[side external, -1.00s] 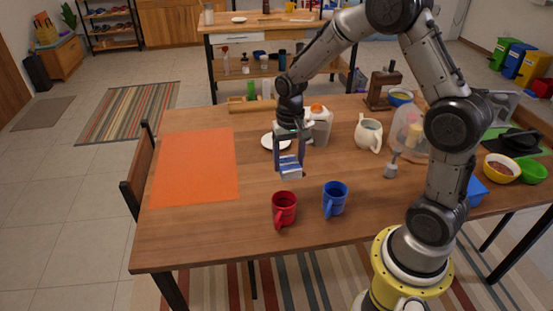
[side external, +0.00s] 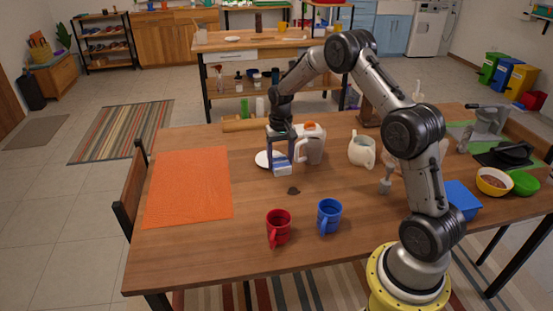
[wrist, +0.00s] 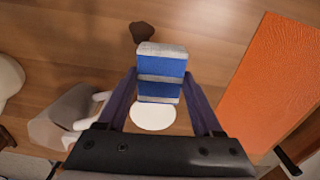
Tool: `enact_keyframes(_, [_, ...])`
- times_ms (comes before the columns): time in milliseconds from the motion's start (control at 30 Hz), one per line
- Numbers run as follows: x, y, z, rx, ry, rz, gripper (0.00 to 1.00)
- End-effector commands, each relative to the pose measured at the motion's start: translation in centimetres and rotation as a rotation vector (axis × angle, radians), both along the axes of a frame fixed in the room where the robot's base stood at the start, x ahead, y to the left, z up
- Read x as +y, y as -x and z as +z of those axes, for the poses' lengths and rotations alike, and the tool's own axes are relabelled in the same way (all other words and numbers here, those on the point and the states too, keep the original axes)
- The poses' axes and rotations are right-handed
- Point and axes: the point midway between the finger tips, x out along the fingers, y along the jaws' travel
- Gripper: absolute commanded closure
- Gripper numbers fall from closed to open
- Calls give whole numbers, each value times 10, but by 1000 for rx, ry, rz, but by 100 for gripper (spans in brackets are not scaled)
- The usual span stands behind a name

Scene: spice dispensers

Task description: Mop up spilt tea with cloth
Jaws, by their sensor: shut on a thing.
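My gripper (side external: 280,155) is shut on a folded blue-and-white striped cloth (side external: 282,170), which hangs between the fingers in front of the white plate. In the wrist view the cloth (wrist: 161,72) sits between both fingers of my gripper (wrist: 162,82). A small dark tea spill (side external: 293,191) lies on the wooden table, nearer the mugs than the cloth. It also shows in the wrist view (wrist: 143,31), just beyond the cloth's far end and apart from it. I cannot tell exactly how high the cloth is above the table.
A red mug (side external: 278,228) and a blue mug (side external: 329,216) stand near the front edge. The white plate (side external: 264,159), a white-and-grey container (side external: 314,149) and a cream jug (side external: 362,150) are behind. An orange mat (side external: 188,186) covers the left side.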

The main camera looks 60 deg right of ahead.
Motion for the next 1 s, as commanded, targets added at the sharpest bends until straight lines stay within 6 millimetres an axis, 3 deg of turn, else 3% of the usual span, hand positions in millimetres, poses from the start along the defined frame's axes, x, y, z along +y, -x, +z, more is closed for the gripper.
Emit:
enact_keyframes(833, [0,2,-78,4,-2,-3,85])
enact_keyframes(1000, [-13,13,-79,2,-1,-6,85])
